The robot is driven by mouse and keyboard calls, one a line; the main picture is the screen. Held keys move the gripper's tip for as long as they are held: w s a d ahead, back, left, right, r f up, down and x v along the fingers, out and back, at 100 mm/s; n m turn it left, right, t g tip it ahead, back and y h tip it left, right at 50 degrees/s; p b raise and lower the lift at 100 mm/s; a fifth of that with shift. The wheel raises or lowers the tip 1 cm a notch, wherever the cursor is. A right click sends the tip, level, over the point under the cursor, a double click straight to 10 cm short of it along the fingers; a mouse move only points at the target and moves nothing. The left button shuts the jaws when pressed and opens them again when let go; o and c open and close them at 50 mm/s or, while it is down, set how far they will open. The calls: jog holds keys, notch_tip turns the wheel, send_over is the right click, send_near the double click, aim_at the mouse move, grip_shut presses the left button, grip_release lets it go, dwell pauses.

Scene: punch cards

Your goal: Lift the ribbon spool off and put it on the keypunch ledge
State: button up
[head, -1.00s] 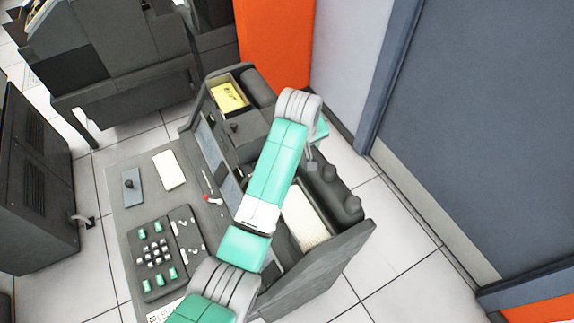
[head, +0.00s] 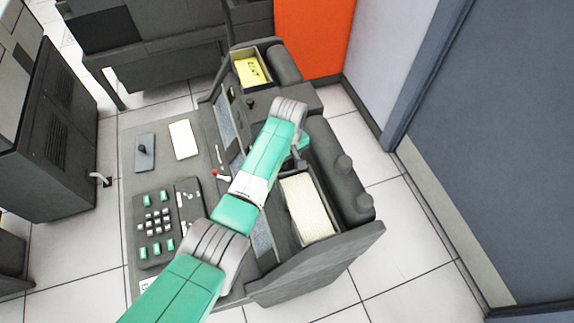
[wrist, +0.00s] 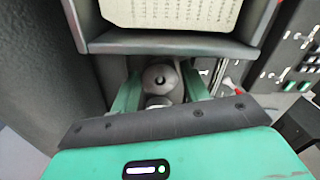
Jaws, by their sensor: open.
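In the wrist view, my gripper (wrist: 160,92) is open, with its two green fingers apart. A round dark grey piece with a hole in its middle, which looks like the ribbon spool (wrist: 159,78), shows between the fingers. I cannot tell whether the fingers touch it. In the head view, my arm hides the fingers and this piece, which lie over the middle of the grey keypunch (head: 345,262). I cannot clearly pick out which surface is the ledge.
A bin of cream cards (head: 308,208) stands close to my gripper and also shows in the wrist view (wrist: 180,12). A yellow card box (head: 251,71) is at the back. A keypad (head: 160,225) and a white card (head: 184,140) lie on the desk at left.

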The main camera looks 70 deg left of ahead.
jog(key=shift+f, duration=0.1)
jog(key=shift+c, duration=0.5)
jog(key=c, duration=0.5)
jog(key=shift+w+r+p, duration=0.1)
jog(key=shift+r+p, duration=3.2)
jog(key=shift+r, duration=3.7)
